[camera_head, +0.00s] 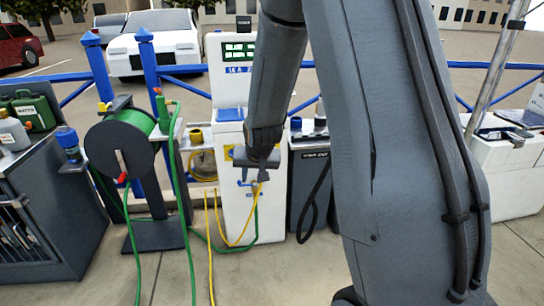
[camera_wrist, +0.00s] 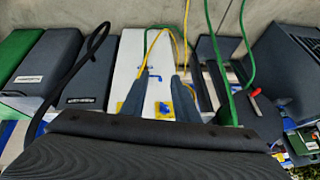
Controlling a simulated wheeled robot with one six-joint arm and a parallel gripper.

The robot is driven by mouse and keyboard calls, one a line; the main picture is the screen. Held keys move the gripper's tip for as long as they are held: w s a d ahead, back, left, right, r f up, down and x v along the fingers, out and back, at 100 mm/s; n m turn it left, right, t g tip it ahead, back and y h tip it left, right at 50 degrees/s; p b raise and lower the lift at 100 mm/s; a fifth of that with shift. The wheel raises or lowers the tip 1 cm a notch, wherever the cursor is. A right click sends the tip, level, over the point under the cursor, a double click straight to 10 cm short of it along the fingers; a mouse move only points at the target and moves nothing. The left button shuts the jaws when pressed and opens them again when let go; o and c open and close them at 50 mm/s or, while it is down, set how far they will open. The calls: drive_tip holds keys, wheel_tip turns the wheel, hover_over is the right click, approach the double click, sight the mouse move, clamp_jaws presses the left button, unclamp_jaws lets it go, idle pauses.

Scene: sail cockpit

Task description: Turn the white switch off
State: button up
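A white service pedestal (camera_head: 232,85) stands at the centre of the head view, with blue taps and yellow-backed fittings low on its front. In the wrist view, the pedestal (camera_wrist: 128,62) lies beyond my fingers, with a blue tap (camera_wrist: 154,75) and a yellow plate with a blue fitting (camera_wrist: 164,109). My gripper (camera_head: 254,181) is in front of the pedestal's lower front, its fingers apart. In the wrist view, my gripper (camera_wrist: 161,76) has a gap between its fingers and holds nothing. I cannot make out a white switch; my gripper and arm hide part of the pedestal.
A green hose reel (camera_head: 122,140) stands left of the pedestal. A yellow hose (camera_head: 210,250) and green hoses hang and trail on the concrete. A dark cabinet (camera_head: 308,185) with a black hose stands to the right. Blue railings (camera_head: 150,75) run behind. The front floor is partly clear.

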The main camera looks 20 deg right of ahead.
drive_tip(key=w+d+f+m+t+h, duration=0.1)
drive_tip(key=w+d+f+m+t, duration=0.1)
drive_tip(key=w+d, duration=0.5)
drive_tip(key=w+d+f+m+t+h, duration=0.2)
drive_tip(key=w+d+f+t, duration=0.3)
drive_tip(key=w, duration=0.7)
drive_tip(key=w+d+f+m+t+h, duration=0.1)
drive_tip(key=w+d+f+m+t, duration=0.3)
drive_tip(key=w+d, duration=0.5)
drive_tip(key=shift+w+d+f, duration=0.15)
drive_tip(key=shift+w+f, duration=0.7)
drive_tip(key=shift+f, duration=0.45)
clamp_jaws()
